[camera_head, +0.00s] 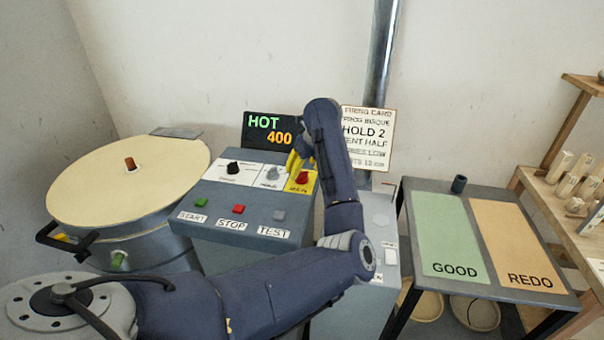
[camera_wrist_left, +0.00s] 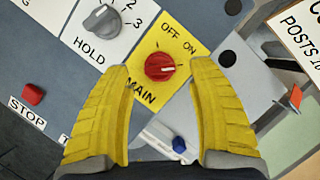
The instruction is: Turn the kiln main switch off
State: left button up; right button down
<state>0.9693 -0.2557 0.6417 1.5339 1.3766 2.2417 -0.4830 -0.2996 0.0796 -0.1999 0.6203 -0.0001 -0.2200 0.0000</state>
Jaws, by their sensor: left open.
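The kiln main switch is a red round knob (camera_wrist_left: 160,67) on a yellow plate marked OFF, ON and MAIN. Its white mark points right in the left wrist view, nearer ON than OFF. In the head view the red knob (camera_head: 302,177) sits at the right of the control box's sloped panel. My left gripper (camera_head: 296,162) is at this knob. In the left wrist view my left gripper (camera_wrist_left: 159,72) is open, its yellow fingers on either side below the knob, which is between their tips. Contact cannot be told. My right gripper is out of view.
A grey HOLD knob (camera_wrist_left: 102,20) is beside the main switch. START, STOP (camera_head: 239,209) and TEST buttons line the panel's front. A HOT 400 display (camera_head: 270,133) stands behind. The round kiln (camera_head: 130,180) is left; a GOOD/REDO table (camera_head: 408,215) is right.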

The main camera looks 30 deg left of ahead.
aim_at(302, 172)
pick_arm(q)
jog(key=shift+x, duration=1.55)
grip_shut()
